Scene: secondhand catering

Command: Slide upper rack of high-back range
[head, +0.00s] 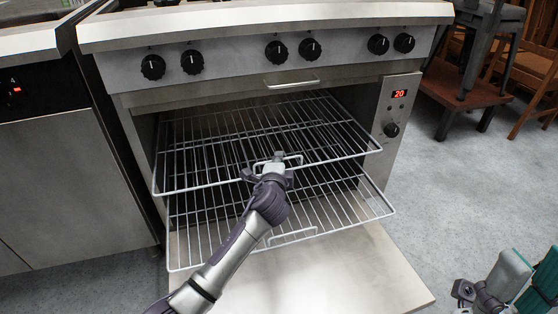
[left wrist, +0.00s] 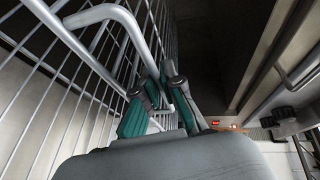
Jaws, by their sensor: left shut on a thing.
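The high-back range (head: 220,55) stands with its oven open. Its upper rack (head: 350,143), a silver wire grid, sticks out past the oven front. My left gripper (head: 270,170) is shut on the small wire handle at the middle of the rack's front edge. In the left wrist view the handle bar (left wrist: 120,18) runs down between the teal finger pads (left wrist: 160,105), and the rack wires lie to the left. My right gripper (head: 522,285) is at the bottom right corner, partly cut off, away from the range; its teal-padded fingers look apart and empty.
The lower rack (head: 345,213) also sticks out below, above the lowered oven door (head: 370,270). A control panel (head: 400,105) reading 20 is right of the opening. A steel unit (head: 70,180) stands close at left. Floor (head: 460,190) is clear at right, before stacked furniture (head: 480,75).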

